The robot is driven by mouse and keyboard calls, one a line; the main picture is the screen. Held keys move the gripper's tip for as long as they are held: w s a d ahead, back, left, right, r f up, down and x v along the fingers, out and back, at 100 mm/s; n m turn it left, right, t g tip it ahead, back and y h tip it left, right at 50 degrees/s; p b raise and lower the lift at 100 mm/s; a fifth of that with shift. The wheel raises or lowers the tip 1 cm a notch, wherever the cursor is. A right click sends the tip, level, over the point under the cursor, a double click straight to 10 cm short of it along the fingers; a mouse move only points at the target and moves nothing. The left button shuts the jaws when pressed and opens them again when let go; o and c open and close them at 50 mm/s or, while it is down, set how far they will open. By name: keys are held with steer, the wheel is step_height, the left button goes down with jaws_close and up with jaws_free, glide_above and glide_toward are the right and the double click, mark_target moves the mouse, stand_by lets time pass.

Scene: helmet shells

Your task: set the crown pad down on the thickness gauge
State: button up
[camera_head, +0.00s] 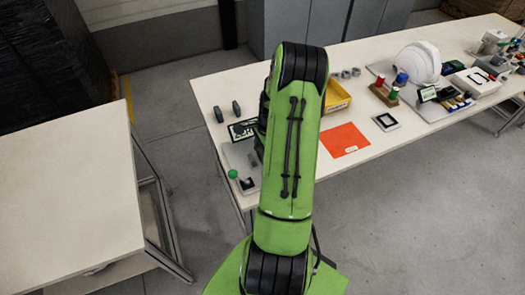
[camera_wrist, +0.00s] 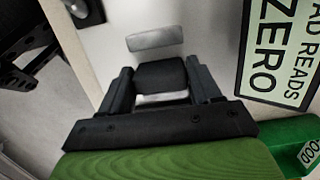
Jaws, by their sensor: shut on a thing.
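My gripper (camera_wrist: 159,70) shows in the wrist view with its two fingers shut on a dark block, the crown pad (camera_wrist: 161,78). In the head view my own arm hides the gripper and the pad. Beyond the pad in the wrist view, a grey rounded bar (camera_wrist: 155,38) lies over a pale plate (camera_wrist: 207,33), which looks like part of the thickness gauge. The plate also shows in the head view (camera_head: 236,155), left of my arm. I cannot tell whether the pad touches the plate.
A sign ending in "READS ZERO" (camera_wrist: 277,45) lies right of the gripper, with a green box (camera_wrist: 297,148) below it.

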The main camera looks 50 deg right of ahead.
steer(key=shift+f, duration=0.15)
steer(key=o, duration=1.1)
steer(key=r, duration=0.5)
steer(key=d+r+p, duration=0.1)
steer(key=r, duration=0.4)
steer(key=s+d+r+p, duration=0.1)
steer(key=r, duration=0.4)
steer(key=shift+s+r, duration=0.1)
steer(key=shift+r, duration=0.2)
